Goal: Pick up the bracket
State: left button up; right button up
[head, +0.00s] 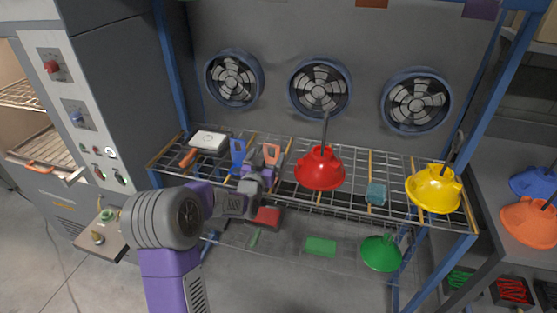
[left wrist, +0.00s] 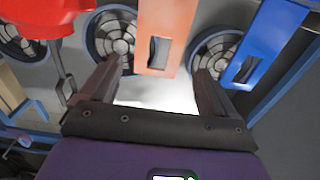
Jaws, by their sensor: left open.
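One is orange (head: 271,153) and one is blue (head: 237,152); I cannot tell which the task means. My left gripper (head: 259,168) is open and empty, just in front of them. In the left wrist view, the orange bracket (left wrist: 167,38) lies between the lines of the two open fingers (left wrist: 157,68), mostly past their tips. The blue bracket (left wrist: 267,42) is outside the right finger. No contact shows. My right gripper is out of view.
A green funnel-shaped piece (head: 381,252) is below.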

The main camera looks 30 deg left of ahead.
pick_arm(q)
jog(key=shift+r+x, duration=0.2)
jog(key=shift+x, duration=0.6)
jog(key=shift+d+b+x, duration=0.15)
jog(key=shift+b+x, duration=0.05)
jog(key=shift+x, duration=0.95)
jog(key=shift+d+b+x, duration=0.1)
jog(key=shift+b+x, duration=0.05)
jog(key=shift+x, duration=1)
jog(key=shift+r, duration=0.1)
jog(key=shift+r, duration=0.1)
grip_shut()
